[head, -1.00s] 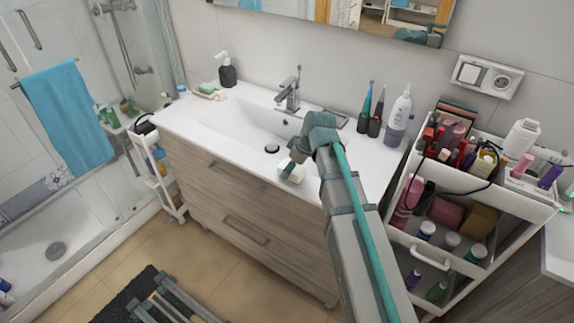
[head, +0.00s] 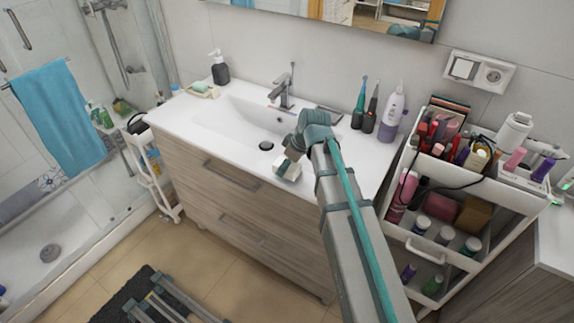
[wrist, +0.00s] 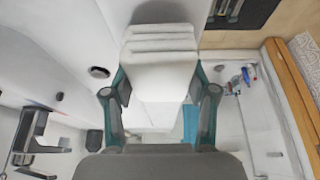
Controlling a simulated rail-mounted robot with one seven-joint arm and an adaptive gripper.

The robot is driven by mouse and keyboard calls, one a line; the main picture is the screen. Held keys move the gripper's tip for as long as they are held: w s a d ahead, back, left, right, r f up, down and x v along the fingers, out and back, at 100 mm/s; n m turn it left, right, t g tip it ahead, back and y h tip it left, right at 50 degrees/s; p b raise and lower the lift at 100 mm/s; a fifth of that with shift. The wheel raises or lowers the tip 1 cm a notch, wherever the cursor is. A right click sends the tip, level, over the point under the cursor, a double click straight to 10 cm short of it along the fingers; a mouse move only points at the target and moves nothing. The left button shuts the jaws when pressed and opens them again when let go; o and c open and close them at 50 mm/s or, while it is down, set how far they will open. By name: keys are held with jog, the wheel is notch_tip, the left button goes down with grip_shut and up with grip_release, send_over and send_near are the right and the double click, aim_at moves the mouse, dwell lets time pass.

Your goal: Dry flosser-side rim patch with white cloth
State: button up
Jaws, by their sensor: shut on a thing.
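My gripper (wrist: 160,92) is shut on a folded white cloth (wrist: 160,75), which sits between its two fingers in the wrist view. In the head view the cloth (head: 291,171) is at the front rim of the white sink counter (head: 335,165), right of the basin's middle. My arm hides part of the rim there. I cannot tell whether the cloth touches the rim. The flosser (head: 393,112), white with a purple tank, stands upright on the counter's back right corner, apart from the gripper. No wet patch can be made out.
Two electric toothbrushes (head: 364,106) stand left of the flosser. The faucet (head: 283,88) is behind the basin, with a dark soap dispenser (head: 220,68) at the back left. A crowded white cart (head: 440,210) stands close on the right. The counter's front left is clear.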

aim_at(277, 160)
jog(key=shift+f+b, duration=0.35)
jog(key=shift+f, duration=0.4)
dwell(0.3)
jog(key=shift+w+a, duration=0.1)
